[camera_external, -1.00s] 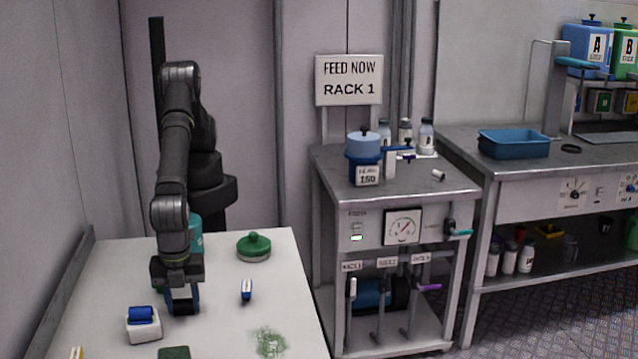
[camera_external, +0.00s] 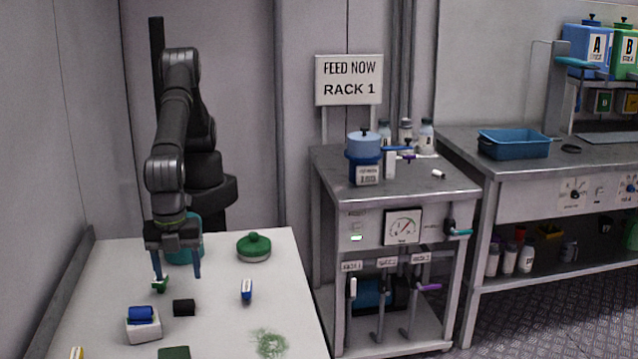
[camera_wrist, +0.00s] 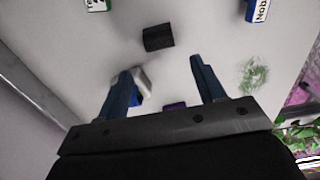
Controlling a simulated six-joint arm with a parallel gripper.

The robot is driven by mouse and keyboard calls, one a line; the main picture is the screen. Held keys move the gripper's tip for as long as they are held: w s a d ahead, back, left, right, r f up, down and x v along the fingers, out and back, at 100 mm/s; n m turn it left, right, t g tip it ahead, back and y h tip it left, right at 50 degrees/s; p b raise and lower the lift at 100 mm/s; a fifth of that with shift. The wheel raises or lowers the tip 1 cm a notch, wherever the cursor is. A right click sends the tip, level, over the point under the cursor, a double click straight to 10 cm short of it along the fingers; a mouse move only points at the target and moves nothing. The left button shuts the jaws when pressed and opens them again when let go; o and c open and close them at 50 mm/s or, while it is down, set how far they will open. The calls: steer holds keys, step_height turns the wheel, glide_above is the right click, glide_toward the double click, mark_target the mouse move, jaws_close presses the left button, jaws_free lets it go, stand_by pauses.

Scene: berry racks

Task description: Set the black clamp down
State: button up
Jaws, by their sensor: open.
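The black clamp (camera_external: 184,307) looks like a small dark block and lies on the white table. It also shows in the wrist view (camera_wrist: 158,37), beyond my fingertips and apart from them. My gripper (camera_external: 177,277) is open and empty, above and slightly behind the clamp in the external view. Its two blue fingers are spread wide in the wrist view (camera_wrist: 160,68), with nothing held between them.
A white block with a blue top (camera_external: 144,325) sits close to the clamp's left. A small green item (camera_external: 160,285) lies by my left finger, and a blue-and-white item (camera_external: 247,290) stands to the right. A green lidded disc (camera_external: 254,247) is farther back. A green smear (camera_external: 270,343) marks the table.

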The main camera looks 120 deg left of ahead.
mark_target(183, 302)
step_height(183, 302, up, 4)
steer(key=shift+f, duration=0.1)
stand_by(0.4)
step_height(183, 302, down, 12)
steer(key=shift+f, duration=0.2)
step_height(183, 302, up, 3)
steer(key=shift+f, duration=0.15)
steer(key=shift+r, duration=0.8)
